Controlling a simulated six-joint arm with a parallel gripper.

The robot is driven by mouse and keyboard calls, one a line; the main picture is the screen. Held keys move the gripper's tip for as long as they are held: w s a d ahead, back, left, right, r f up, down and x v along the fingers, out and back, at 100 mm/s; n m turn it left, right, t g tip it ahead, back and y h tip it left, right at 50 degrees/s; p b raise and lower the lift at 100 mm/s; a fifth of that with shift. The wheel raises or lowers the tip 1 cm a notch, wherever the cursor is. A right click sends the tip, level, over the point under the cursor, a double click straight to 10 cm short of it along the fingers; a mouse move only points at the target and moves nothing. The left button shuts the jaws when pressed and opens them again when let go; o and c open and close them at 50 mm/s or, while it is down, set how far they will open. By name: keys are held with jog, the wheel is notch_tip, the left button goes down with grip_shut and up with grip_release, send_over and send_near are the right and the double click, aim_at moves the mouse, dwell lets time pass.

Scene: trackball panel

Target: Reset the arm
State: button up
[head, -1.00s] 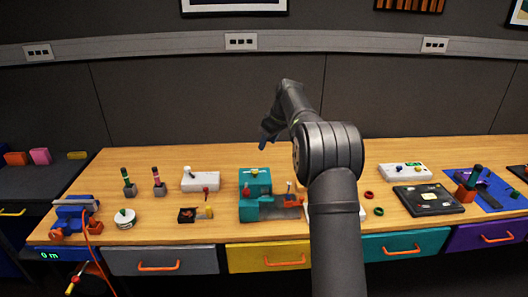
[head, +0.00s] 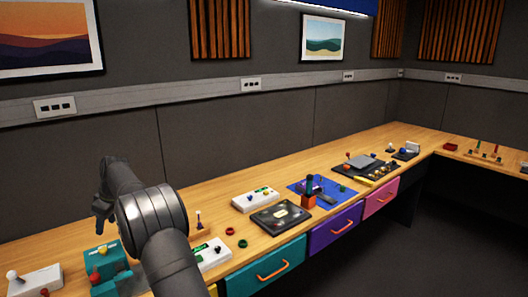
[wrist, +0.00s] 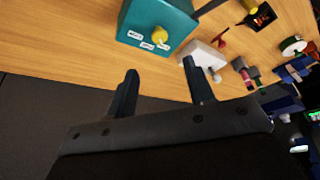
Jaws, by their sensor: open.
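My gripper (wrist: 158,88) is open and empty in the wrist view, its two dark fingers apart above the bench. In the head view my arm rises from the bottom at the left, and my gripper (head: 101,228) hangs at its far end, small and dark. In the wrist view a teal box (wrist: 150,25) with a yellow knob (wrist: 160,35) and small white labels lies beyond the fingers, apart from them. The same teal box (head: 108,277) shows at the lower left in the head view, partly behind my arm.
A white panel (head: 255,199), a black trackball panel (head: 281,217) and a blue mat (head: 340,187) sit right of my arm on the wooden bench (head: 160,222). A white box (wrist: 203,56) and other devices show in the wrist view. The air above the bench is clear.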

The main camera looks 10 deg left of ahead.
aim_at(102, 249)
jog(key=x, duration=1.1)
jog(key=shift+a, duration=0.1)
